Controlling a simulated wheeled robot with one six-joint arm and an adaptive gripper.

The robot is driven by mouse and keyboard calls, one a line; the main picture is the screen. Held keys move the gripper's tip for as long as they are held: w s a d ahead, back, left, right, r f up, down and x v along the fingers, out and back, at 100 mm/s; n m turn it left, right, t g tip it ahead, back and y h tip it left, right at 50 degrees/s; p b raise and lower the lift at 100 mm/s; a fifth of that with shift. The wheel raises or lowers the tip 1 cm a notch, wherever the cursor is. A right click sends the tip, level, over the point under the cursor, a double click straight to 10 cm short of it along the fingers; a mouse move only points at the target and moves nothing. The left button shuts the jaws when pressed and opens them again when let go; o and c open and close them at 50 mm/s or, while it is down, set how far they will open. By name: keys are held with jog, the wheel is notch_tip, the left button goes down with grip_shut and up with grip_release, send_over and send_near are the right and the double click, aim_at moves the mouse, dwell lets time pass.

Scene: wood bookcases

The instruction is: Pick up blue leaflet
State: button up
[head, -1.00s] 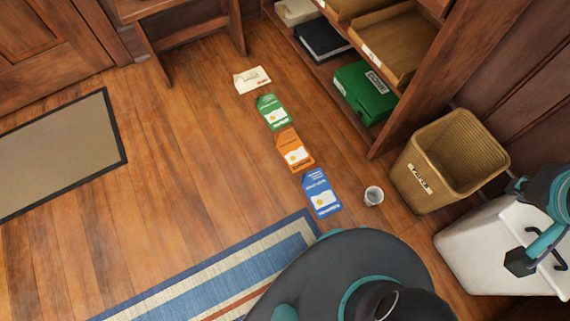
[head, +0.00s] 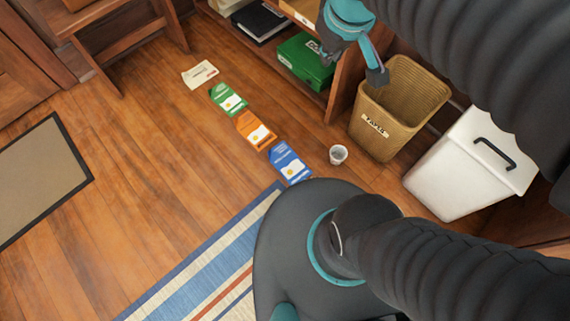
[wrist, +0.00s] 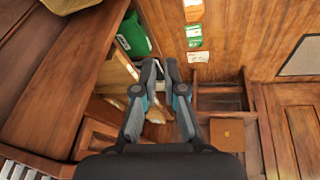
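The blue leaflet (head: 290,163) lies flat on the wood floor in the head view, at the near end of a row of leaflets and just beyond my round dark base. It does not show in the wrist view. My gripper (head: 350,62) is high at the upper right of the head view, in front of the shelves and well away from the leaflet. Its fingers are apart with nothing between them; they also show in the wrist view (wrist: 161,68).
An orange leaflet (head: 256,131), a green leaflet (head: 228,99) and a white leaflet (head: 200,74) continue the row. A small cup (head: 338,154) stands right of the blue leaflet. A wicker bin (head: 385,125), white bin (head: 455,170) and bookcase (head: 342,85) stand right.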

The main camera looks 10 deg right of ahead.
jog(key=w+a+f+n+g, duration=0.1)
jog(key=w+a+f+n, duration=0.3)
jog(key=w, duration=0.3)
jog(key=n+g+h+b, duration=0.2)
jog(key=n+g, duration=0.1)
jog(key=n, duration=0.9)
send_over(267, 149)
jog(key=w+d, duration=0.1)
jog(key=w, duration=0.1)
notch_tip(267, 149, down, 19)
jog(key=s+a+f+n+g+h, duration=0.15)
jog(key=f+n, duration=0.25)
jog(key=f, duration=0.6)
jog(key=a+f+n+h, duration=0.1)
jog(key=a+f+n, duration=0.3)
jog(key=f, duration=0.7)
jog(key=s+a+f+n+h, duration=0.15)
jog(key=f+n, duration=0.35)
jog(key=f, duration=0.5)
jog(key=shift+y, duration=0.4)
jog(key=x, duration=0.5)
jog(key=b+x, duration=0.1)
jog(key=x, duration=0.1)
jog(key=shift+w+f, duration=0.25)
jog(key=shift+w, duration=0.15)
jog(key=shift+x, duration=2.9)
jog(key=shift+d, duration=0.15)
grip_shut()
